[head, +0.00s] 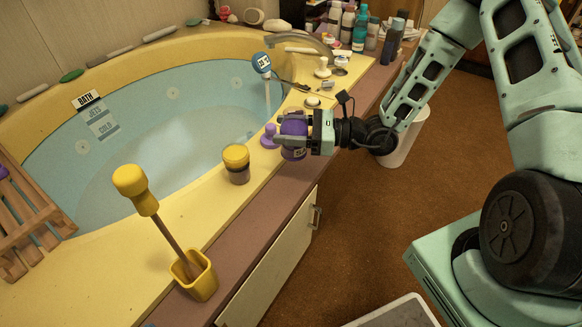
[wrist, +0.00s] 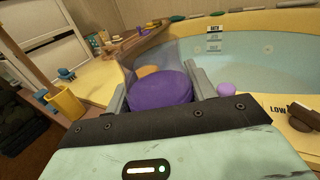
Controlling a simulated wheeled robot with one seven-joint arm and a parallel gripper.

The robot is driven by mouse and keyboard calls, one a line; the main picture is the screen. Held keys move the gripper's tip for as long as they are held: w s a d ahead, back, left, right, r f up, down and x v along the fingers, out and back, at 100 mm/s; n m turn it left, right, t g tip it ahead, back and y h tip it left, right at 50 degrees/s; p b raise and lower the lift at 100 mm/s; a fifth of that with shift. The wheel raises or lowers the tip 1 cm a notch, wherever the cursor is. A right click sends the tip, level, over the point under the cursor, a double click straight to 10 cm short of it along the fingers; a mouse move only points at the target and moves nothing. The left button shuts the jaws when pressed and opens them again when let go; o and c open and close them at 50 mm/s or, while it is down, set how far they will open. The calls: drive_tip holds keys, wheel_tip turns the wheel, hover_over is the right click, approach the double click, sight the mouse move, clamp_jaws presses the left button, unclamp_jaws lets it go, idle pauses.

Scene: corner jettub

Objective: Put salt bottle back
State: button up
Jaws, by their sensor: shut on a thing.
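A salt bottle with a wide purple lid (head: 292,126) is at the tub's front rim, near the middle of the head view. My gripper (head: 303,130) reaches it from the right and is shut on it. In the wrist view the purple lid (wrist: 160,90) sits between the two grey fingers, and its body is mostly hidden. Whether its base touches the rim I cannot tell. A similar jar with a yellow lid (head: 236,158) stands upright on the rim to its left; its lid also shows behind the purple one in the wrist view (wrist: 147,70).
A small purple item (head: 270,137) stands just left of the held bottle. A yellow holder (head: 196,276) with a yellow-handled brush is at the near rim. The faucet (head: 300,42) and several bottles (head: 360,30) are at the back. The rim between yellow jar and holder is clear.

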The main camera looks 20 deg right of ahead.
sight(289, 154)
wheel_tip(289, 154, down, 8)
drive_tip(key=b, duration=0.2)
drive_tip(key=shift+r+b, duration=0.1)
drive_tip(key=shift+b, duration=0.25)
drive_tip(key=o, duration=1.2)
drive_tip(key=shift+f, duration=0.2)
drive_tip(key=shift+r, duration=0.1)
drive_tip(key=shift+d+r, duration=0.1)
drive_tip(key=shift+d, duration=0.05)
drive_tip(key=p+v, duration=0.3)
drive_tip(key=v, duration=0.8)
drive_tip(key=shift+s+d, duration=0.2)
drive_tip(key=shift+d, duration=0.1)
drive_tip(key=shift+a, duration=0.1)
